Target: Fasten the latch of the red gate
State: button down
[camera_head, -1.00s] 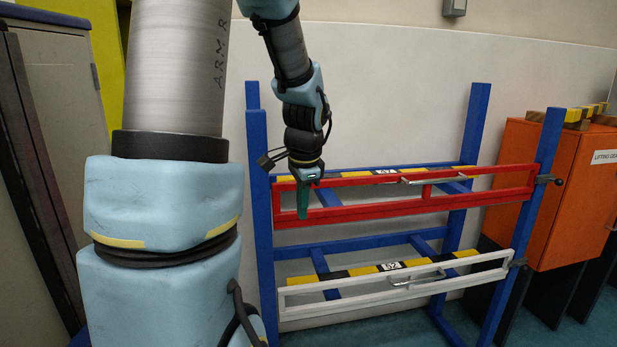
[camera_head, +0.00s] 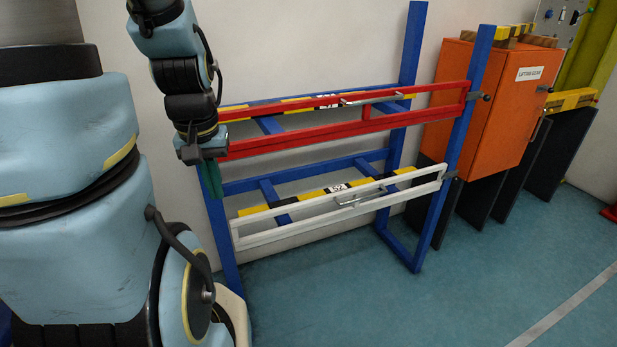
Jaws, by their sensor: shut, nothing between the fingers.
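The red gate (camera_head: 350,126) is a long red frame across the upper level of a blue rack, and it appears closed against the right post. Its latch (camera_head: 476,96) is a small dark piece with a knob at the gate's right end, on the blue post; its exact setting is too small to tell. A metal handle (camera_head: 370,98) sits on the gate's top rail. My gripper (camera_head: 211,180) points down at the gate's left end, in front of the left blue post and far from the latch. It is shut and empty; its tips are partly hard to see.
A white gate (camera_head: 345,207) spans the rack's lower level, with its own latch (camera_head: 449,175) at right. An orange cabinet (camera_head: 485,105) stands close to the right of the rack. The blue-green floor (camera_head: 400,310) in front is clear.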

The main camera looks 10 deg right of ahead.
aim_at(487, 98)
jog(key=l+u, duration=0.1)
jog(key=l, duration=0.85)
jog(key=i+l+u, duration=0.15)
jog(key=l, duration=0.8)
jog(key=k+l+u, duration=0.1)
jog(key=l, duration=0.85)
jog(key=l+u, duration=0.15)
jog(key=l, duration=0.8)
jog(key=k+l+u, duration=0.1)
jog(key=l, duration=0.8)
